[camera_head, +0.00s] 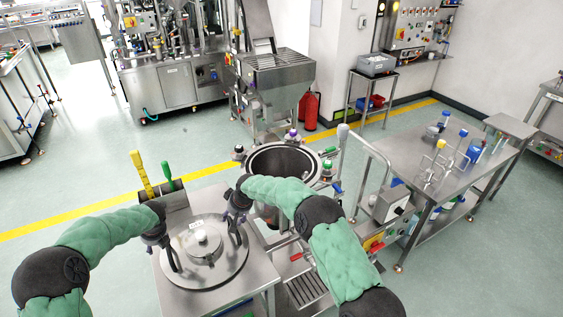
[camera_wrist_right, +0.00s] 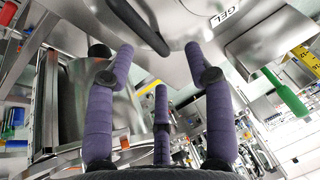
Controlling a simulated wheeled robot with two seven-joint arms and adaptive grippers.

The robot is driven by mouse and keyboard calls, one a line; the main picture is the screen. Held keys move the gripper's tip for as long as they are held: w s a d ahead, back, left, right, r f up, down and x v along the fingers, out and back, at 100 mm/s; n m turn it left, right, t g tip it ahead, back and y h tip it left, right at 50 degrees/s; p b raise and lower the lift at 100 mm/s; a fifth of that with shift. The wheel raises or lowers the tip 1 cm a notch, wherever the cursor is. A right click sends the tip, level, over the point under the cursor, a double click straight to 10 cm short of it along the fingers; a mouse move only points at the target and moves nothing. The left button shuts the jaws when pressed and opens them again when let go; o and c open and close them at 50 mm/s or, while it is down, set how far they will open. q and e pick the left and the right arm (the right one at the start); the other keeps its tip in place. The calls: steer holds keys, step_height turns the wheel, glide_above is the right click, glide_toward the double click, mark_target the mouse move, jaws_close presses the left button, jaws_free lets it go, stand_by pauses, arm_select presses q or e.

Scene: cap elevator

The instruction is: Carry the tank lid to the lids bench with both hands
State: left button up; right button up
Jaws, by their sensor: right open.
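The tank lid (camera_head: 216,268) is a round steel disc with a raised middle and a central knob. It lies flat on or just above a steel bench (camera_head: 258,281); a small gap cannot be ruled out. My right gripper (camera_head: 237,236) points down at the lid's right side. In the right wrist view, its purple fingers (camera_wrist_right: 156,35) are apart, with a dark curved handle (camera_wrist_right: 142,25) between them and a GEL label (camera_wrist_right: 229,16) beside them. My left gripper (camera_head: 171,258) points down at the lid's left side; its finger opening is unclear. The tank (camera_head: 258,166) stands open behind the right arm.
A holder (camera_head: 177,198) with a yellow and a green handle stands at the bench's back edge. A control box (camera_head: 390,205) is right of the tank. A steel table (camera_head: 460,150) with several bottles is farther right. Open floor (camera_head: 85,185) lies at the left.

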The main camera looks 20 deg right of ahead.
stand_by(0.3)
steer(key=p+v, duration=0.2)
steer(key=v, duration=0.5)
steer(key=shift+p, duration=0.4)
stand_by(0.7)
stand_by(0.3)
steer(key=d+r, duration=0.1)
steer(key=d, duration=0.2)
steer(key=s+d+r+p, duration=0.1)
steer(key=shift+d+r, duration=0.3)
steer(key=shift+r, duration=0.05)
stand_by(0.4)
stand_by(0.4)
